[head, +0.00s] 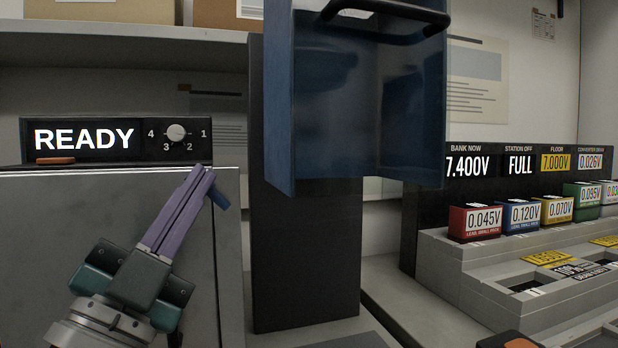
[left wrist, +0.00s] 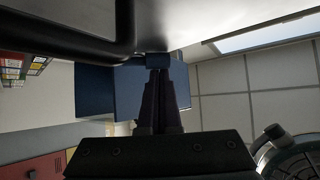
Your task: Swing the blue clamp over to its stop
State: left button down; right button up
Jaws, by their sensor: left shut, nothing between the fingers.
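A small blue lever-like piece (head: 218,198), which looks like the blue clamp, shows at the upper right edge of the grey cabinet (head: 110,250). My left gripper (head: 203,175) has its long purple fingers shut with nothing between them. Its tips are right beside the blue piece; I cannot tell if they touch. In the left wrist view the shut fingers (left wrist: 158,75) end just at a small blue block (left wrist: 154,61), likely the same piece. The fingers hide part of it.
A large blue open-sided box (head: 335,110) with a black handle hangs before a dark column (head: 300,250), close right of the gripper. A READY display (head: 85,138) with a dial stands behind the cabinet top. Coloured battery blocks (head: 475,222) stand on a stepped rack at right.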

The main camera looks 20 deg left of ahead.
pick_arm(q)
jog(key=shift+s+a+f+n+t+y+b, duration=0.1)
jog(key=shift+f+n+t+y+b, duration=0.1)
jog(key=shift+n+y+b, duration=0.55)
jog(key=shift+a+f+n+t+y+b, duration=0.1)
jog(key=shift+f+n+t+y+b, duration=0.15)
jog(key=shift+n+y, duration=0.95)
jog(key=shift+s+f+n+t+y+b, duration=0.15)
jog(key=shift+n+y+b, duration=0.45)
jog(key=shift+n+y, duration=0.35)
pick_arm(e)
jog(key=shift+f, duration=1.7)
pick_arm(q)
jog(key=shift+a+f+b, duration=0.1)
jog(key=shift+f+b, duration=0.1)
jog(key=shift+b, duration=0.3)
pick_arm(e)
jog(key=shift+f, duration=0.5)
